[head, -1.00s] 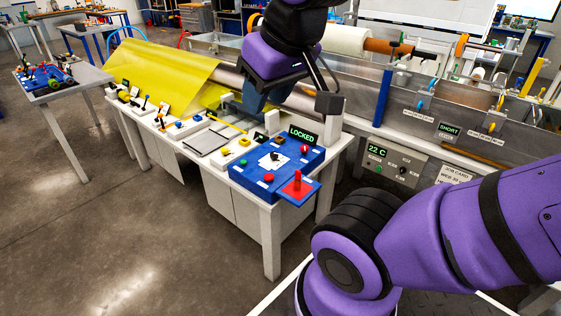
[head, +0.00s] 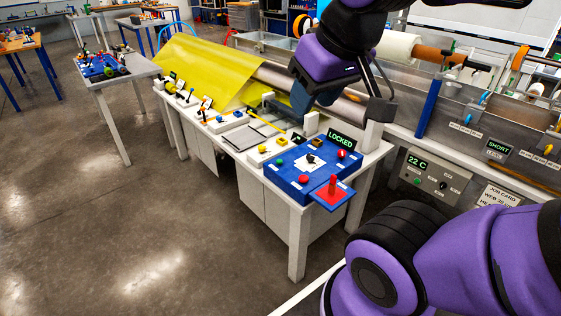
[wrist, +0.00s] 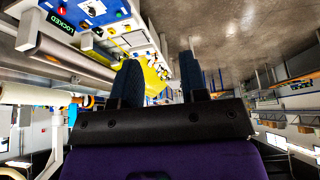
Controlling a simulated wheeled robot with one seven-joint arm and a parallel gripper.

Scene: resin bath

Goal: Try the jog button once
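The blue control box (head: 290,184) stands on the near end of the white bench. It carries a green button (head: 279,162), a black knob (head: 310,159), a red button (head: 303,180) and another red control (head: 342,155). The labels are too small to read, so I cannot tell which is the jog button. My gripper (head: 300,100) hangs above and behind the box, touching no control. In the wrist view its two dark blue fingers (wrist: 160,60) stand apart with nothing between them.
A red lever on a plate (head: 331,189) juts from the box's front corner. A LOCKED sign (head: 341,140) stands behind the box. Yellow sheet (head: 205,70) and rollers run along the bench. A metal bath (head: 470,120) is at right.

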